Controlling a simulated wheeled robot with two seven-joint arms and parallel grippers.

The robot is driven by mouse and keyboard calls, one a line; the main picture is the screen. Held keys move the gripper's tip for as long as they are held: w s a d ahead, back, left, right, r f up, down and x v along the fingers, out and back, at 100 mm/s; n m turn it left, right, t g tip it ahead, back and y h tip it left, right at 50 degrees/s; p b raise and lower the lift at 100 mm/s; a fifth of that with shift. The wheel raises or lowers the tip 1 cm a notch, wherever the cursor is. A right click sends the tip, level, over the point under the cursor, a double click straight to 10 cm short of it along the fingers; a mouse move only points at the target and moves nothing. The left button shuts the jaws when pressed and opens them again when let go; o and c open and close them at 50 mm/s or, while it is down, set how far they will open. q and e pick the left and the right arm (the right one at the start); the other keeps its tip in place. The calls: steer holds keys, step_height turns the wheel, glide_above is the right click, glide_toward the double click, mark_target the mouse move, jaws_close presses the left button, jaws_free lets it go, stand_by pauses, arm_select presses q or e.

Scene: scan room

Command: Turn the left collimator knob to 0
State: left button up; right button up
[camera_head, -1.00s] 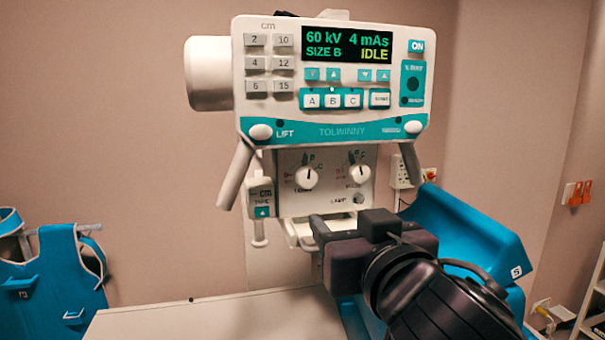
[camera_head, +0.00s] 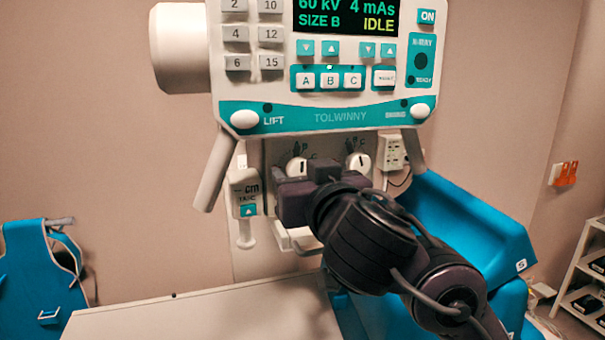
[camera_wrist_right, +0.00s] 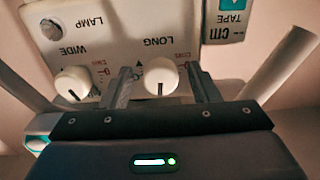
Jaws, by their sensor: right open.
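The left collimator knob (camera_head: 297,167) is a round white knob with a dark line, on the light panel under the console. Its line looks about upright in the head view. In the wrist view, which is upside down, this knob (camera_wrist_right: 160,76) is by the word LONG, and its line points down. My right gripper (camera_head: 298,178) is open in front of it. In the wrist view the two fingers of my right gripper (camera_wrist_right: 162,88) stand one on each side of the knob, with gaps visible. The gripper hides much of the dial marks. My left gripper is out of view.
The right knob (camera_head: 358,163), marked WIDE, sits close beside on the panel (camera_wrist_right: 120,35). The console (camera_head: 330,118) hangs above with two grey handles. A TAPE unit (camera_head: 246,195) is left of the panel. A blue rest (camera_head: 470,225) and white table (camera_head: 210,318) lie below.

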steer(key=shift+s, duration=0.1)
steer(key=c, duration=1)
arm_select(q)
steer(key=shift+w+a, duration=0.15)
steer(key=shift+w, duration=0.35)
arm_select(e)
steer(key=shift+n, duration=0.3)
steer(key=n, duration=1.3)
steer(key=shift+d+r+n, duration=0.1)
steer(key=shift+r+n, duration=0.05)
steer(key=shift+n, duration=0.15)
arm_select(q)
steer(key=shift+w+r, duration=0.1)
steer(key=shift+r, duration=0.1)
arm_select(e)
steer(key=n, duration=0.4)
steer(key=shift+n, duration=0.4)
